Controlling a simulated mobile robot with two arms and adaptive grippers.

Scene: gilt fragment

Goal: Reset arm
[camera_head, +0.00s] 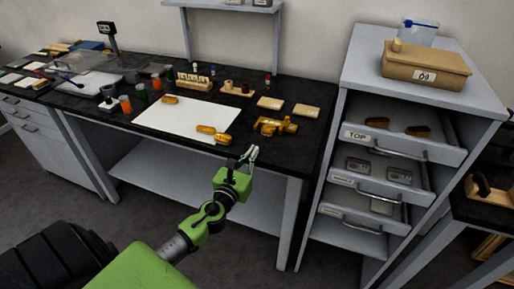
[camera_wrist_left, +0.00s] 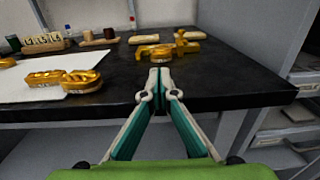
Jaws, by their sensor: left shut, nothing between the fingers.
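My left gripper (camera_head: 251,153) is at the front edge of the black worktop, with its green arm coming in from the lower left of the head view. In the left wrist view its fingers (camera_wrist_left: 160,74) are together at the tips with nothing between them. Gold fragments (camera_head: 213,133) lie on the white sheet (camera_head: 165,118); they also show in the left wrist view (camera_wrist_left: 64,79). A larger gold piece (camera_head: 275,126) lies on the worktop just beyond the fingertips, apart from them. My right gripper is not in view.
The worktop (camera_head: 270,150) also carries small bottles (camera_head: 125,104), a wooden letter block (camera_head: 194,81) and pale pads (camera_head: 306,110). A grey cabinet (camera_head: 484,95) with open drawers, the top one labelled TOP (camera_head: 356,135), stands at the right.

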